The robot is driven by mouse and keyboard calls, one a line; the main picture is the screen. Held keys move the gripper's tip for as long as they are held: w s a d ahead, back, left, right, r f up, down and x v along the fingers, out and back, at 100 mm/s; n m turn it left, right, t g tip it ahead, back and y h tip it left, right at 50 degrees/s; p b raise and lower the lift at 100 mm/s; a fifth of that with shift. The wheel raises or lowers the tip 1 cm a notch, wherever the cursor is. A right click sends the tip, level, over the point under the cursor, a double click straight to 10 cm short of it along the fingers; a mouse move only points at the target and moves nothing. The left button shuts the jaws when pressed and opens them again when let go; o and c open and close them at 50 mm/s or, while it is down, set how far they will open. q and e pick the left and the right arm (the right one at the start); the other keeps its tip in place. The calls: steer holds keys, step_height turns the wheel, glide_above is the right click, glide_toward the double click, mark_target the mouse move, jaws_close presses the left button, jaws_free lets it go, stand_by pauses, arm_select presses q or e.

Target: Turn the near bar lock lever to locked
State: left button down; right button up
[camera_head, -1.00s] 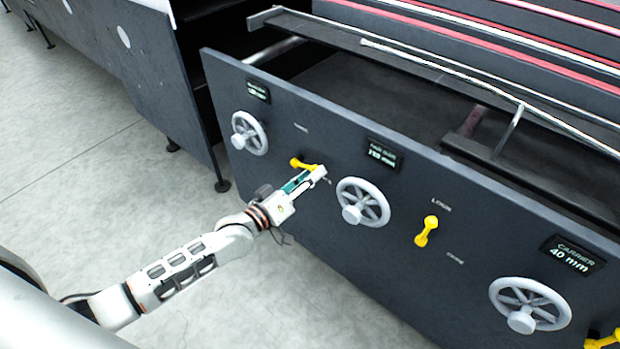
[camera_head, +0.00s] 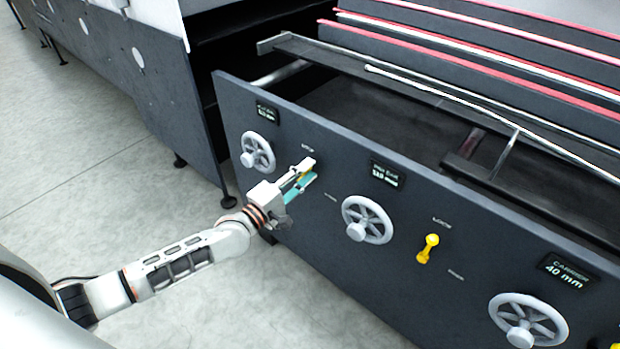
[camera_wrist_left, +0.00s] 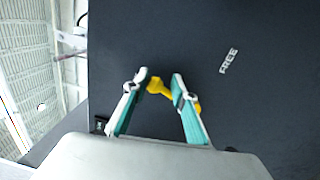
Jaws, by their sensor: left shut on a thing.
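My left gripper (camera_head: 308,172) is at a yellow lever (camera_head: 303,175) on the dark front panel, between the left and middle handwheels. Its two fingers are shut on the lever and hide most of it in the head view. In the left wrist view the fingers (camera_wrist_left: 160,90) stand on either side of the yellow lever (camera_wrist_left: 155,87), and its other end shows beyond the right finger. The word FREE (camera_wrist_left: 229,61) is on the panel beside it. My right gripper is not in view.
Another yellow lever (camera_head: 428,248) stands nearly upright farther right, between labels. Grey handwheels (camera_head: 257,152), (camera_head: 367,220) and (camera_head: 528,322) stick out from the panel (camera_head: 330,265). The floor (camera_head: 130,190) in front is clear.

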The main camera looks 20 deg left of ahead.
arm_select(q)
steer(key=a+n, duration=0.2)
steer(key=shift+w+a+n+b, duration=0.2)
steer(key=shift+w+n+b, duration=0.1)
steer(key=shift+w+n, duration=0.1)
steer(key=shift+a+n+y, duration=0.2)
steer(key=shift+n+y, duration=0.1)
steer(key=shift+n, duration=0.1)
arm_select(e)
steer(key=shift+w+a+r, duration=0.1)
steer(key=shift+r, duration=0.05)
arm_select(q)
steer(key=shift+f, duration=0.1)
steer(key=c, duration=1.9)
jaws_free()
steer(key=o, duration=0.4)
steer(key=shift+w+f, duration=0.1)
steer(key=shift+f, duration=0.05)
steer(key=shift+o, duration=0.2)
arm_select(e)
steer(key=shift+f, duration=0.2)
